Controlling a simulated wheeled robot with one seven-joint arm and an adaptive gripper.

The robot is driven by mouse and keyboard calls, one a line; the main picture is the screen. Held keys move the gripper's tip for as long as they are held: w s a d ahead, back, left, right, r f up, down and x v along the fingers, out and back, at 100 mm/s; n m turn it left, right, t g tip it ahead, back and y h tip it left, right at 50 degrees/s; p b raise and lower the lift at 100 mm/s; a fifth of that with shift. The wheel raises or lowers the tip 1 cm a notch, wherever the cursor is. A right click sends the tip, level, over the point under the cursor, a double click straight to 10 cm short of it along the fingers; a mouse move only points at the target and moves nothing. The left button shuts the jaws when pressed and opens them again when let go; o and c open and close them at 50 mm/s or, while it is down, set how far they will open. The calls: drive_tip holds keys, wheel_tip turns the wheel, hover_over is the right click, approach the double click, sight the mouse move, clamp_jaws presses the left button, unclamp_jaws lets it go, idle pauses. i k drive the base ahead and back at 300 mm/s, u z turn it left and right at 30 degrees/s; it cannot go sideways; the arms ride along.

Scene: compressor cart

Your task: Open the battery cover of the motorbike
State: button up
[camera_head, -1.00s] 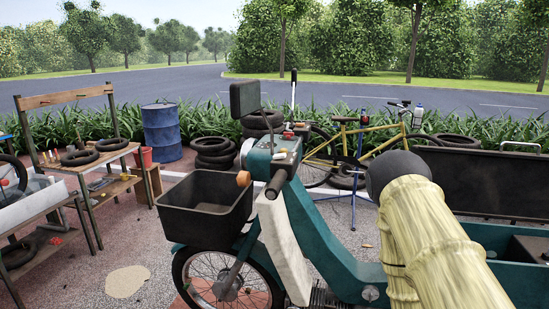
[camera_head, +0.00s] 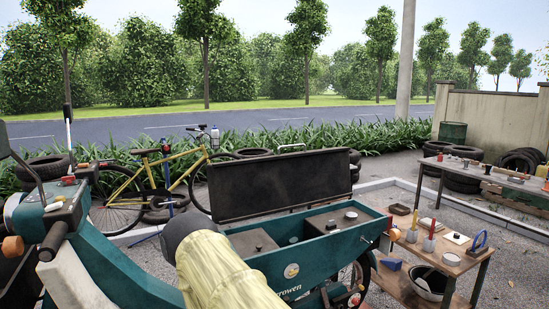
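The teal motorbike (camera_head: 110,262) stands across the lower part of the head view, with its handlebar grip (camera_head: 55,238) at the left. At its rear is a teal box (camera_head: 283,264) with an open top. A large dark panel (camera_head: 280,187) with a handle on its upper edge stands upright along the far side of this box, like a raised lid. Inside the box are dark blocks or covers (camera_head: 252,243) and a round dial-like part (camera_head: 350,216). I cannot tell which is the battery cover. My yellow-sleeved arm hides part of the bike. My gripper is not in view.
A low wooden bench (camera_head: 440,262) with tools and a bucket (camera_head: 428,284) stands right of the bike. A longer table (camera_head: 500,178) is behind it, near tires and a wall. A yellow bicycle (camera_head: 165,172) stands behind the bike. Paved ground lies between the benches.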

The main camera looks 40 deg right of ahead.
sight(256, 241)
drive_tip(key=z, duration=1)
drive_tip(key=i, duration=0.25)
drive_tip(key=z, duration=0.5)
